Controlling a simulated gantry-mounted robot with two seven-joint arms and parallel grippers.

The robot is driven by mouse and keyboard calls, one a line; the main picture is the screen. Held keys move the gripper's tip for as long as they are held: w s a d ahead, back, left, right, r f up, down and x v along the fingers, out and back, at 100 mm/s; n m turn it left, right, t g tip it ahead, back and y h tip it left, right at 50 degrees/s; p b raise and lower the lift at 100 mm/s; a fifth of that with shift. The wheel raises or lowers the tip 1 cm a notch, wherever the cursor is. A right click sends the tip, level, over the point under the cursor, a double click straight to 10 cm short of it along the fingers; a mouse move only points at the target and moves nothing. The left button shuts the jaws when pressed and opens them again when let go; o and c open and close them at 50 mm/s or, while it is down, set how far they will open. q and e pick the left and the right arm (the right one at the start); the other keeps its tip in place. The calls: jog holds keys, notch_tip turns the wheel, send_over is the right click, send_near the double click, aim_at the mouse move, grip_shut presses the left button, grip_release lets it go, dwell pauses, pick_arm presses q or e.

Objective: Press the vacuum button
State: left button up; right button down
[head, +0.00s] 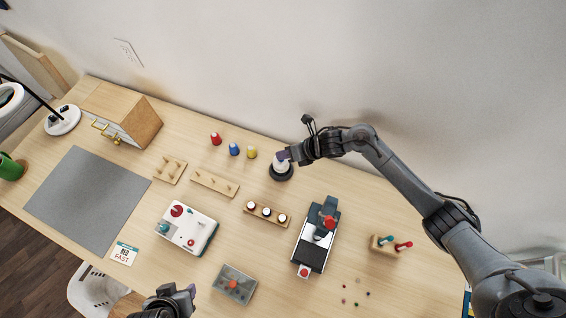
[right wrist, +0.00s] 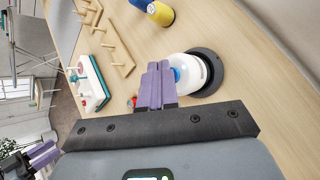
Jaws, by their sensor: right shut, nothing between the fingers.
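The vacuum (head: 281,170) is a small white dome on a round black base, standing near the back edge of the table. In the right wrist view the white dome (right wrist: 194,72) shows a blue button (right wrist: 177,74) on its side facing my fingers. My right gripper (head: 284,155) is shut and empty, its purple fingertips (right wrist: 158,68) close beside the button and partly covering it. I cannot tell whether they touch it. My left gripper (head: 180,292) is low at the front edge, away from the vacuum; its finger gap is unclear.
Thread spools (head: 234,149) stand left of the vacuum, with peg racks (head: 214,182) in front of them. A bobbin holder (head: 266,213), a white-and-teal machine (head: 190,228) and a dark sewing machine (head: 317,238) stand nearer the front. A grey mat (head: 85,200) lies at left.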

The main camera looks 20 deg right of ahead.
jog(key=shift+f, duration=0.2)
dwell(0.3)
jog(key=shift+r, duration=0.6)
jog(key=shift+r, duration=0.1)
jog(key=shift+r+p, duration=0.75)
jog(key=shift+r, duration=0.05)
notch_tip(320, 180, up, 4)
jog(key=p, duration=0.3)
jog(key=shift+r, duration=0.15)
